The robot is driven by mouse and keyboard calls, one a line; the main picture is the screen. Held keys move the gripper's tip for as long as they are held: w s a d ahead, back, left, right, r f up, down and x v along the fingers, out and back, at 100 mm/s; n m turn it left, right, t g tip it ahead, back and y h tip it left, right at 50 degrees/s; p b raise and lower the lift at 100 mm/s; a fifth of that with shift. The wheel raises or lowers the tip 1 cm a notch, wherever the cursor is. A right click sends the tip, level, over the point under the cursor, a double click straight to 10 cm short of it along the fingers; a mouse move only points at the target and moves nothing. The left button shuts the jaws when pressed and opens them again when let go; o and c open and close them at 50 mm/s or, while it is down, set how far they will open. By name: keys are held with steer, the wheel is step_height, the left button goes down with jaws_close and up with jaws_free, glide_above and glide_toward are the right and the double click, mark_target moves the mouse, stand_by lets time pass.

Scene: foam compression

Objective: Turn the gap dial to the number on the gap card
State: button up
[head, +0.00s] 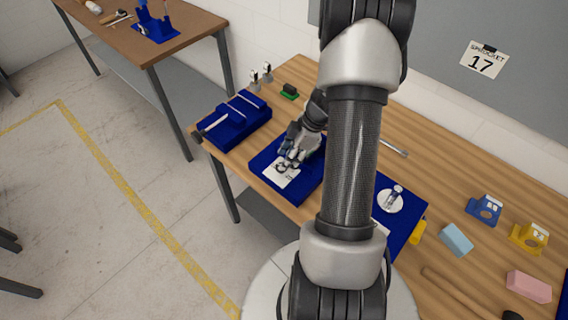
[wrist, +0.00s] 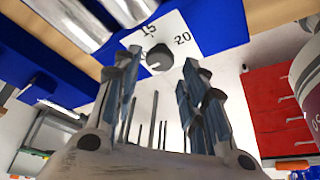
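The gap dial is a dark round knob (wrist: 158,57) on a white plate (wrist: 185,28) with the numbers 15 and 20 visible; another number is partly hidden. In the head view the white plate (head: 283,179) lies on a blue block (head: 262,164) at the table's left part, with the knob largely covered by my gripper. My gripper (wrist: 163,76) is open, its fingers apart with the knob seen between and beyond the tips. I cannot tell whether they touch it.
A blue fixture (head: 236,118) stands left of the dial block. Another blue base (head: 412,222) with a white disc (head: 389,199) lies to the right. A light blue block (head: 456,239), a pink block (head: 529,287) and blue (head: 485,209) and yellow (head: 529,237) holders stand further right.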

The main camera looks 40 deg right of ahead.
steer(key=shift+x, duration=1.8)
steer(key=shift+c, duration=0.5)
steer(key=c, duration=0.7)
